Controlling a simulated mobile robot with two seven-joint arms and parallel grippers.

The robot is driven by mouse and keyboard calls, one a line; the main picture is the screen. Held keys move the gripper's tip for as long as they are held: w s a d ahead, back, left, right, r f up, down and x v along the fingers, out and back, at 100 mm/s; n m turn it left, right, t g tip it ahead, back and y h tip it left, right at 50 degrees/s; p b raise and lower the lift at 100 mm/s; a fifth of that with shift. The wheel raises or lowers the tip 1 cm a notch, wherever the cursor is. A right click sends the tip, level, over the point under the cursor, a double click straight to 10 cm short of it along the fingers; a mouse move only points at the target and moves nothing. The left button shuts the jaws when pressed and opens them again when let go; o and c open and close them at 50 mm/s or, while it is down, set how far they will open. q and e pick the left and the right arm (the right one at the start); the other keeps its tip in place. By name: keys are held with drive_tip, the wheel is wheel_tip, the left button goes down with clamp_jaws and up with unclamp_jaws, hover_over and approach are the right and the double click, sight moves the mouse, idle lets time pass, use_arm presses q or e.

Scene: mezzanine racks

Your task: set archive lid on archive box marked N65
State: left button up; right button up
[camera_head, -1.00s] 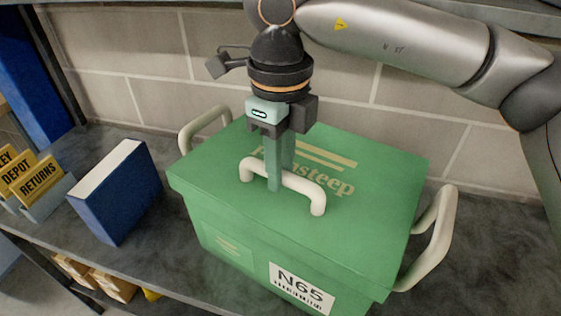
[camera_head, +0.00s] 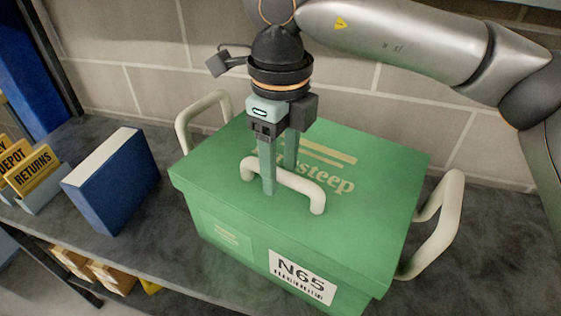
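The green archive lid (camera_head: 230,170) rests on top of the green archive box (camera_head: 213,233), its rim overhanging the box walls. It looks level and lined up with the box. A cream bar handle (camera_head: 300,188) stands on the lid. My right gripper (camera_head: 278,180) points down at the handle, one finger on each side of it, with a visible gap between the fingers. It is open. The far finger's tip is partly hidden behind the handle. My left gripper is not in view.
Cream side handles (camera_head: 440,225) stick out from the box. A blue binder (camera_head: 115,185) stands left of it, near yellow cards marked DEPOT and RETURNS (camera_head: 35,172). A block wall (camera_head: 130,65) rises behind the grey shelf. Cartons lie on a level below.

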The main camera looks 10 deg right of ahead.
wheel_tip(320, 180, up, 12)
drive_tip(key=p, duration=0.1)
drive_tip(key=shift+r, duration=0.25)
idle(0.4)
